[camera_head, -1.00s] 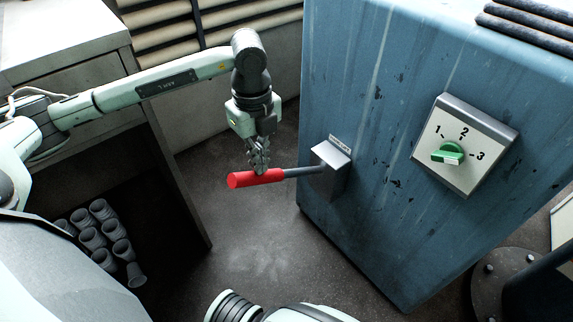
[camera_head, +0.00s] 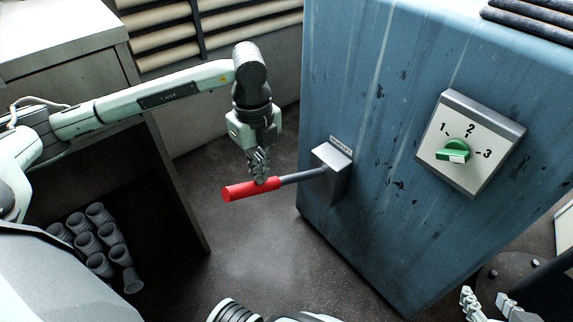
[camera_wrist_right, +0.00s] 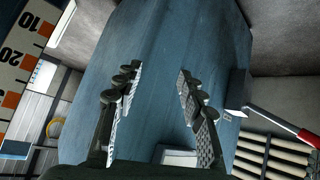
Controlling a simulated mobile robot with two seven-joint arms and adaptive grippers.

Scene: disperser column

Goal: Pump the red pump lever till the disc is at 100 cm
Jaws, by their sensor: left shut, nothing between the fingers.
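The red pump lever (camera_head: 238,191) sticks out to the left from a grey bracket (camera_head: 332,160) on the blue cabinet's side, its red end tilted a little down. It also shows at the right edge of the right wrist view (camera_wrist_right: 307,136). My left gripper (camera_head: 260,175) is shut with nothing between its fingers. Its fingertips point down and meet the lever from above, near the inner end of the red grip. My right gripper (camera_wrist_right: 158,75) is open and empty in front of the blue cabinet; its fingertips show at the head view's bottom right (camera_head: 489,302).
The blue cabinet (camera_head: 390,130) carries a plate with a green knob (camera_head: 453,151) marked 1 to 3. A scale with orange marks, 10 and 20 (camera_wrist_right: 22,50), is in the right wrist view. Several grey cups (camera_head: 98,240) lie lower left. Floor below the lever is clear.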

